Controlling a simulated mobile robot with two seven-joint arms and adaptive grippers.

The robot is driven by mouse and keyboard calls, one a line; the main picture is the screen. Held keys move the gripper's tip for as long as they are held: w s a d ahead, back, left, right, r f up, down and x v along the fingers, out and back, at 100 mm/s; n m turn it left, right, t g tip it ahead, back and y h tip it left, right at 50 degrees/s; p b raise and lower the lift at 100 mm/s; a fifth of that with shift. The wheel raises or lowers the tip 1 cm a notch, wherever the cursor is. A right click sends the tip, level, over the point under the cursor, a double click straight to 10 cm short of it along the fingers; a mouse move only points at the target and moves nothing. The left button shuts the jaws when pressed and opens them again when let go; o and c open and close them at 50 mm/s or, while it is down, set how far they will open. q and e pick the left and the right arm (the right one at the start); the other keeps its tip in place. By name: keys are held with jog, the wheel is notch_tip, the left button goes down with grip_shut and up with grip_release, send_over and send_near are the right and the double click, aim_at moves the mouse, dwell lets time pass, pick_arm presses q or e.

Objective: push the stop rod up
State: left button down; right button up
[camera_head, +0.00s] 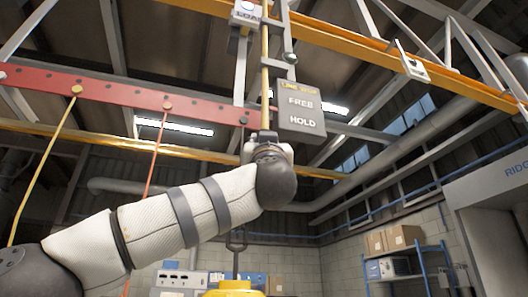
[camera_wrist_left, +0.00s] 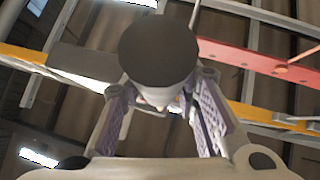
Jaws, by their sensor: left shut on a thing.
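The stop rod (camera_head: 265,85) is a thin yellow upright rod in the head view, running up past the grey FREE/HOLD box (camera_head: 300,112). My left gripper (camera_head: 263,137) is at the rod's lower end, mostly hidden behind my wrist. In the left wrist view, a dark round knob (camera_wrist_left: 160,48) fills the space in front of my left gripper (camera_wrist_left: 160,98), whose two fingers stand on either side of it. The gripper is shut on this knob, which appears to be the rod's lower end. My right gripper is not in view.
A red beam (camera_head: 120,90) with hanging yellow and red lines crosses at left. A yellow girder (camera_head: 345,45) crosses overhead. A small white box (camera_head: 245,13) is above near the rod. Shelves with cardboard boxes (camera_head: 393,238) stand at back right. A yellow object (camera_head: 235,287) is below.

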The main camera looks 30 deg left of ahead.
pick_arm(q)
jog(key=shift+r, duration=0.7)
jog(key=c, duration=1.2)
grip_release()
jog(key=shift+f, duration=0.1)
jog(key=v, duration=1.2)
jog(key=shift+d, duration=0.1)
